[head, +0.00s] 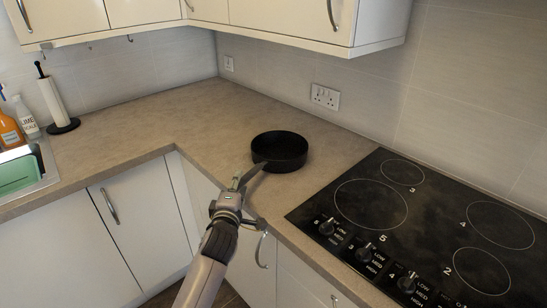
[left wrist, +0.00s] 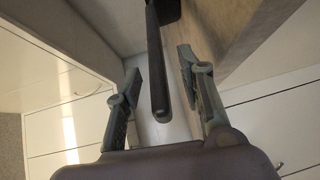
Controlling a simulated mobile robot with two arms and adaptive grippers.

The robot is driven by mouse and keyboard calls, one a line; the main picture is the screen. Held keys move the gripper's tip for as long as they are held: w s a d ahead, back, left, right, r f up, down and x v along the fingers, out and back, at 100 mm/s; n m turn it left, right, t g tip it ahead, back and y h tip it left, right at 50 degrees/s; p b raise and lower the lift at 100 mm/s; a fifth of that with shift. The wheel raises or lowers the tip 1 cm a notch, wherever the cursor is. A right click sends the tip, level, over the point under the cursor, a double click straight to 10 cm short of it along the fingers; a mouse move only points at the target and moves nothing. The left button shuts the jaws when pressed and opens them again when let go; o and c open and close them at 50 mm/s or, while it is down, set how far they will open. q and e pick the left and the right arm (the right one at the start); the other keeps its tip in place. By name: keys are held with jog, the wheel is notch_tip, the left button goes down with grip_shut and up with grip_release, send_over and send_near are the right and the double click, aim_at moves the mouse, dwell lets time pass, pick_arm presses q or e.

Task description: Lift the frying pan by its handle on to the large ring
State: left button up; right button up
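The black frying pan (head: 280,148) sits on the worktop left of the hob, its handle (head: 256,171) pointing toward the front edge. In the left wrist view the dark handle (left wrist: 155,65) runs between the fingers of my left gripper (left wrist: 158,70), with visible gaps on both sides. My left gripper also shows in the head view (head: 240,181), at the handle's end by the worktop's front edge. It is open. The large ring (head: 370,204), marked 5, is bare on the black hob (head: 432,222). My right gripper is out of view.
Several knobs (head: 364,254) line the hob's front edge. A paper towel holder (head: 57,103), bottles (head: 26,117) and a green tub (head: 17,174) are at the far left. Wall cupboards (head: 290,18) hang above. The worktop between pan and hob is clear.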

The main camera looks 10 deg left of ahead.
pick_arm(q)
jog(key=shift+w, duration=0.35)
grip_shut()
dwell(0.8)
jog(key=shift+r, duration=0.2)
